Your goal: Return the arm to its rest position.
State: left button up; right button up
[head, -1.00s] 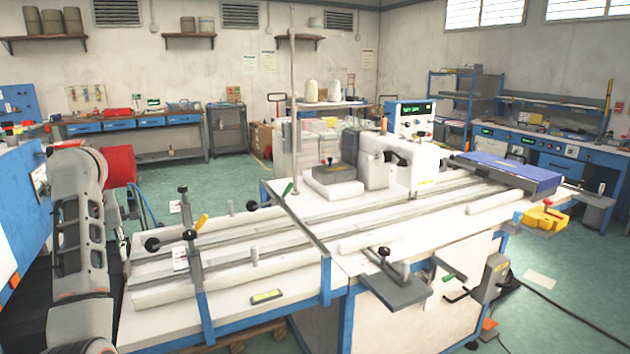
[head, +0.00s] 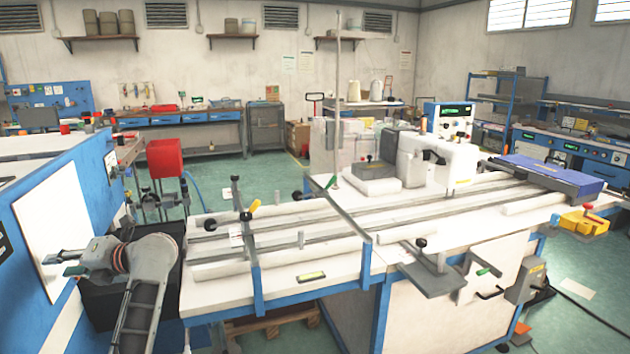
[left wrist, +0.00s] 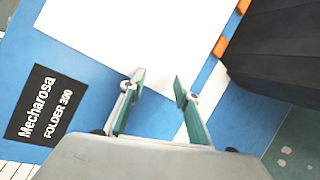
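My left gripper (head: 56,264) is at the lower left of the head view, in front of the blue machine panel (head: 90,185) with its white plate. Its two green-grey fingers are apart with nothing between them. They also show in the left wrist view, where the gripper (left wrist: 160,83) is open over the white plate (left wrist: 140,35) and blue panel. I cannot tell the exact gap between the fingertips and the panel. My left arm is bent, with its links at the bottom left. My right gripper is not in view.
A black box (head: 105,302) stands close behind my left arm. The sewing table (head: 345,282) with rails and clamps spreads to the right. A red box-shaped part (head: 164,158) stands behind. In the wrist view a black label reads "Mecharosa FOLDER 300" (left wrist: 45,106).

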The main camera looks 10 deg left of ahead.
pick_arm(q)
jog(key=w+d+r+m+t+y, duration=0.1)
jog(key=d+r+m+t+y, duration=0.1)
jog(key=d+m+t+y, duration=0.3)
jog(key=w+d+r+m+t+y, duration=0.1)
jog(key=d+r+m+t+y, duration=0.15)
jog(key=d+m+t, duration=0.45)
jog(key=w+d+f+m+t+h, duration=0.1)
jog(key=d+f+m+t+h, duration=0.5)
jog(key=d+m+h, duration=0.45)
jog(key=w+d+f+m+t+h, duration=0.1)
jog(key=d+f+m+t+h, duration=0.6)
jog(key=m, duration=0.6)
jog(key=s+d+f+m+g+h, duration=0.3)
jog(key=d+f+h, duration=0.15)
jog(key=f, duration=0.25)
jog(key=s+d+f+m+g+h, duration=0.3)
jog(key=s+d+f+m+h, duration=0.1)
jog(key=d+f, duration=0.25)
jog(key=s+d+f+m+g, duration=0.2)
jog(key=s+f+g, duration=0.1)
jog(key=s+f, duration=0.4)
jog(key=s+d+f+m+g, duration=0.2)
jog(key=s+f+g, duration=0.2)
jog(key=s+f, duration=0.3)
notch_tip(320, 180, down, 2)
jog(key=shift+s+d+f, duration=0.1)
jog(key=shift+s+d, duration=0.2)
jog(key=shift+s, duration=0.05)
